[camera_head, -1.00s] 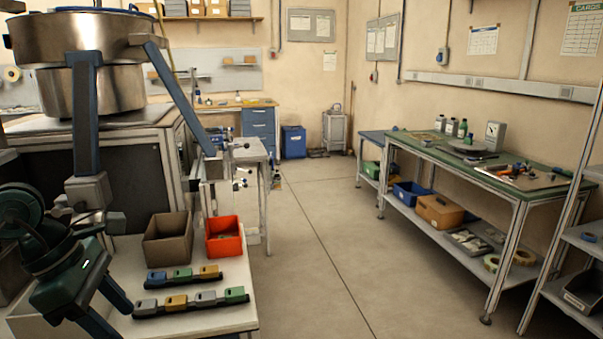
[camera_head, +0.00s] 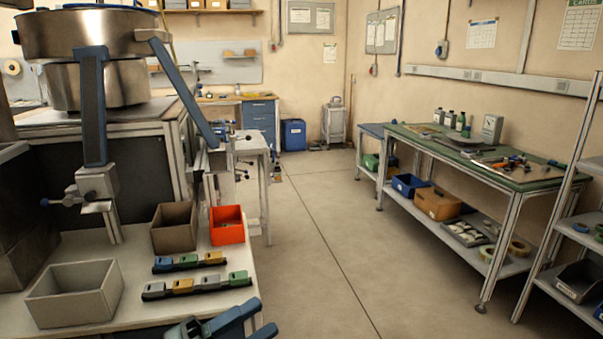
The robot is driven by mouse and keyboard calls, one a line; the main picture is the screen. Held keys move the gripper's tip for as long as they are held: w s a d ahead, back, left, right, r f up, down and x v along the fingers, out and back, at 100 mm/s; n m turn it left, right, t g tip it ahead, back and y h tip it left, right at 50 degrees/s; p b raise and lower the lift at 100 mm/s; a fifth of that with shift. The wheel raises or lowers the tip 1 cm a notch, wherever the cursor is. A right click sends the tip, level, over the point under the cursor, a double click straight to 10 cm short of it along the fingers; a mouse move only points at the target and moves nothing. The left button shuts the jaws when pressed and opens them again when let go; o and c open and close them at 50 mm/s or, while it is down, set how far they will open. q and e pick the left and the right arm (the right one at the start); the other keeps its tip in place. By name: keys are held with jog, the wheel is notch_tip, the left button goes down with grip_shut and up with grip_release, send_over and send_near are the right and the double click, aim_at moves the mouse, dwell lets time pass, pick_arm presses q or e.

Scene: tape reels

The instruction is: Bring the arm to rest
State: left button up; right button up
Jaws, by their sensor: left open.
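My left gripper (camera_head: 266,316) shows at the bottom edge of the head view, at the front right corner of the white table (camera_head: 150,325). Its two blue-grey fingers point up and to the right and stand apart, with nothing seen between them. Most of the gripper body and the arm behind it are cut off by the bottom edge. My right gripper is not in view.
On the white table stand a grey bin (camera_head: 75,308), a brown bin (camera_head: 175,240) and a red bin (camera_head: 227,238). Two black strips with coloured blocks (camera_head: 190,262) lie near the gripper. A green-topped bench (camera_head: 450,150) stands right; the floor (camera_head: 320,230) between is clear.

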pick_arm(q)
jog(key=s+a+f+n+t+y, duration=0.1)
jog(key=a+f+n+t+y, duration=0.2)
jog(key=f+n+y, duration=0.45)
jog(key=s+a+f+n+t+y, duration=0.1)
jog(key=a+f+n+t+y, duration=0.15)
jog(key=f+n+y, duration=0.75)
jog(key=s+a+f+n+g+h, duration=0.1)
jog(key=s+f+n+g, duration=0.4)
jog(key=s+f+n, duration=0.4)
jog(key=shift+s+a+f+n+h+p, duration=0.2)
jog(key=shift+a+f+n+h+p, duration=0.15)
jog(key=shift+f, duration=0.2)
